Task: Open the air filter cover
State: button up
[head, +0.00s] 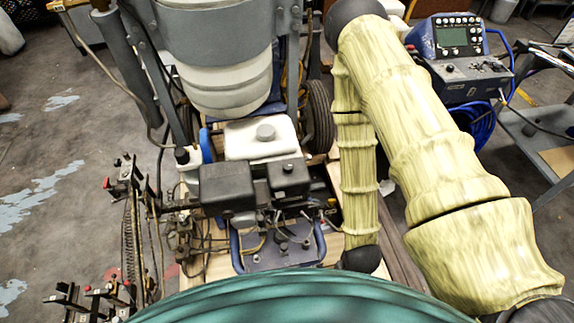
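The engine carries two black housings in front of its white tank (262,140). The larger left housing (228,187) is smooth and boxy. The smaller right housing (289,182) has a round knob on top. I cannot tell for sure which one bears the air filter cover. Both look closed. My arm, yellow and ringed, rises from the lower right, bends at the top and comes down right of the engine to a dark joint. My gripper does not show beyond that joint, so I cannot see its fingers.
A large grey and white bucket (220,60) hangs behind the tank. Hoses and cables surround the engine. Levers and brackets (130,200) stand to its left. A blue control unit with a screen (455,40) is at the upper right. Open concrete floor (50,140) lies left.

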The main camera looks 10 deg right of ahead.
aim_at(281, 184)
jog(key=z, duration=1.35)
jog(key=k, duration=0.85)
jog(key=u, duration=1.3)
